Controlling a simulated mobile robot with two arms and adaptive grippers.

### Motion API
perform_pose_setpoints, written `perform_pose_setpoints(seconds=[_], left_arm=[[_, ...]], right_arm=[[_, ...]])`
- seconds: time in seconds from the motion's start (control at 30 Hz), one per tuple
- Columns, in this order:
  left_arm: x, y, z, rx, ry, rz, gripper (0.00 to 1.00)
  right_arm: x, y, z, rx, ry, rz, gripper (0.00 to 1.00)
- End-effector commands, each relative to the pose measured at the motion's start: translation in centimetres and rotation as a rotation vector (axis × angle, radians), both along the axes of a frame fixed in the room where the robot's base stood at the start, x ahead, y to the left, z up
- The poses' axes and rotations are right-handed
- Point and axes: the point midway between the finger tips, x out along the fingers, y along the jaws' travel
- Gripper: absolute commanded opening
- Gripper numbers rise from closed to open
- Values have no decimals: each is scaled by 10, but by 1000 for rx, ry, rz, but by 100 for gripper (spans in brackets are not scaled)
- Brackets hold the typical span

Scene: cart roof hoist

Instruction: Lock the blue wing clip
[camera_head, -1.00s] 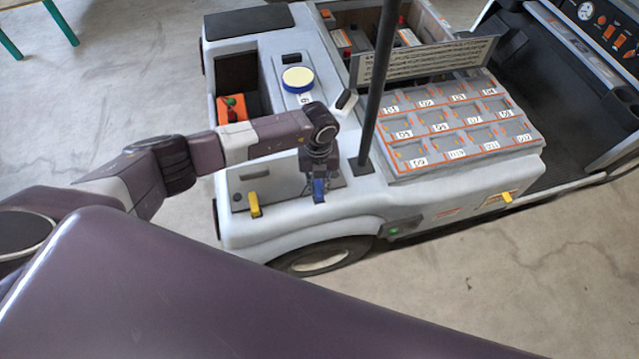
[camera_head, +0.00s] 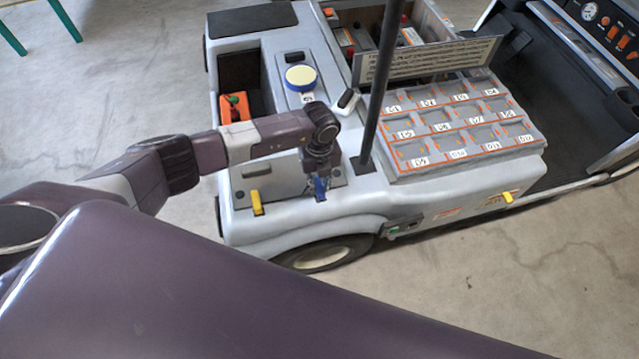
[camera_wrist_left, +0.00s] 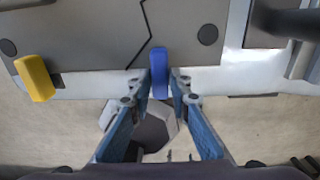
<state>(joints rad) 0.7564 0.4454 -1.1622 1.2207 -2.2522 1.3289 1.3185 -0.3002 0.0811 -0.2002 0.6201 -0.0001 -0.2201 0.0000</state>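The blue wing clip (camera_wrist_left: 159,68) sits at the edge of the grey panel (camera_wrist_left: 105,35) on the cart's near corner. It points straight off the panel edge in the left wrist view. My left gripper (camera_head: 319,190) is over it in the head view, partly hiding it. In the left wrist view the fingertips (camera_wrist_left: 160,82) stand on either side of the clip, very near its faces. I cannot tell whether both fingers touch it. My right gripper is not in view.
A yellow clip (camera_head: 257,203) sits left of the blue one on the same panel. A dark post (camera_head: 377,90) rises just right of my left wrist. A grey tray with labelled pockets (camera_head: 462,128) lies beyond it. Bare floor (camera_head: 520,270) is in front of the cart.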

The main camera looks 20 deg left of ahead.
Motion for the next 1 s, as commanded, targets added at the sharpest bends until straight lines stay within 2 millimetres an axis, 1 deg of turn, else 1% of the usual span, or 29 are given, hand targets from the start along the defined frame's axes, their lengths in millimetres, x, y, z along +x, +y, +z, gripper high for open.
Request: perform_pose_setpoints(seconds=[0.03,0.1,0.37,0.47,0.57,0.67,0.8,1.0], left_arm=[[0,0,0,0,0,0,26],[0,0,0,0,0,-1,33],[0,0,0,0,0,-2,33],[0,0,5,-1,-1,-2,33],[1,0,17,-1,-2,-3,33],[1,0,37,-1,-4,-4,33],[1,0,68,-1,-4,-3,33],[1,0,104,0,-2,-2,33]], right_arm=[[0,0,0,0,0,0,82],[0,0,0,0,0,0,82],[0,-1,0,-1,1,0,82],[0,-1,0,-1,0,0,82],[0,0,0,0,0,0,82],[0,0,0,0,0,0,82],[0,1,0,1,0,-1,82],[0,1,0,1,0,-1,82]])
